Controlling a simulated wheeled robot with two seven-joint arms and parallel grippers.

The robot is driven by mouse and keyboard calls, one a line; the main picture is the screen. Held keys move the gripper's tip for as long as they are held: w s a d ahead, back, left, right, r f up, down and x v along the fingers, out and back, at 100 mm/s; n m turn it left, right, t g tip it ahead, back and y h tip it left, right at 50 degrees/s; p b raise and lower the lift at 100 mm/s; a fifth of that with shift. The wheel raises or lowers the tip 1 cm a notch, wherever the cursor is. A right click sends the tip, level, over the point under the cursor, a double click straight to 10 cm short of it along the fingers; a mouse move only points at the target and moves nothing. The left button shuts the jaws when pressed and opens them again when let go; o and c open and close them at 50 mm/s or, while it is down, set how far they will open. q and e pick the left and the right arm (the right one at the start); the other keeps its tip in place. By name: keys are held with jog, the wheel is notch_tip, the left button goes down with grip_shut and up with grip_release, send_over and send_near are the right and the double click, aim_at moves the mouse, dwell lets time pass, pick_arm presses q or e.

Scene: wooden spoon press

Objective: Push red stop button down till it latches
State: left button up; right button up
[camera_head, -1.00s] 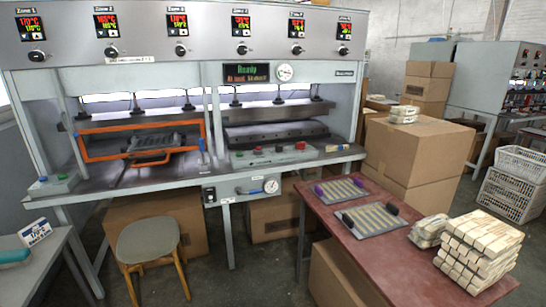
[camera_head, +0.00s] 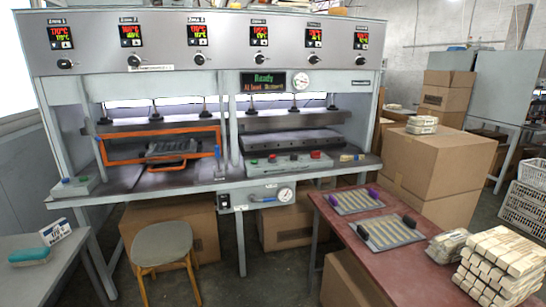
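The press (camera_head: 205,40) stands ahead with a control strip (camera_head: 285,166) at the front of its right bay. On this strip a red button (camera_head: 315,155) sits near the right end and another red button (camera_head: 272,157) sits left of it, beside a green one (camera_head: 253,161). They are too small to tell which is the stop button or whether either is pressed. A small button box (camera_head: 76,187) stands at the left end of the press table. Neither of my grippers is in view.
A wooden stool (camera_head: 162,246) stands before the press. A red-brown table (camera_head: 345,236) with two slotted trays and stacked wooden pieces (camera_head: 500,262) is at front right. A grey side table (camera_head: 22,277) is at front left. Cardboard boxes (camera_head: 440,160) stand at right.

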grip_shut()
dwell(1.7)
